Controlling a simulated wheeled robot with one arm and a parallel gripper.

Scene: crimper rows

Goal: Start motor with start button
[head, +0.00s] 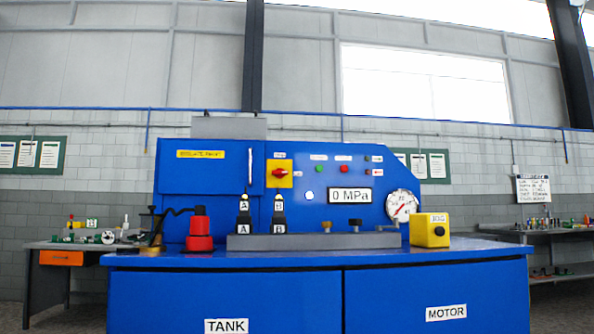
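A blue machine cabinet (226,290) stands ahead in the head view, with an upright control panel (330,230) at its back. A small green button (319,170) sits high on the panel under a green-lettered label. A red button (344,169) is just to its right under a red-lettered label. The lettering is too small to read, so I cannot confirm which is the start button. The front of the cabinet carries a MOTOR label (446,312); the motor itself is not visible. My gripper is not in view.
A yellow plate with a red rotary switch (279,173) is left of the buttons. Below are a "0 MPa" display (351,196) and a round gauge (402,205). A yellow JOG box (430,230), lettered black handles and a red device (199,229) stand on the cabinet top.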

